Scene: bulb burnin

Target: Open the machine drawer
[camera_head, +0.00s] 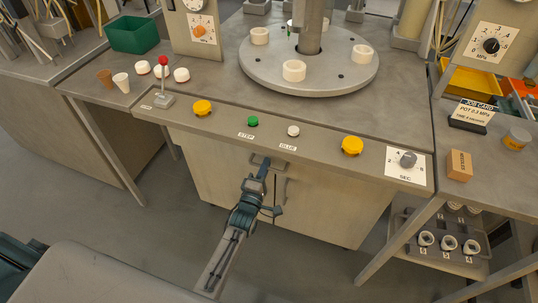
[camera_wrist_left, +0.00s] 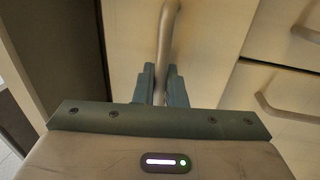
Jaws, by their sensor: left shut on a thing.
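The machine's cabinet (camera_head: 320,205) sits under the bench, with pale fronts and metal bar handles. My left gripper (camera_head: 262,170) is at the upper handle (camera_head: 257,160), just under the bench edge. In the left wrist view, the two dark fingers (camera_wrist_left: 162,84) are shut on this handle (camera_wrist_left: 168,40), which stands out from a pale front (camera_wrist_left: 130,45). A vertical handle (camera_head: 283,190) is just right of the gripper. My right gripper is not in view.
The bench edge with yellow buttons (camera_head: 352,146), a green button (camera_head: 253,121) and a dial (camera_head: 407,160) overhangs the cabinet. A red-topped lever (camera_head: 164,80) stands at left. A lower shelf with several sockets (camera_head: 448,242) is at right. Floor before the cabinet is clear.

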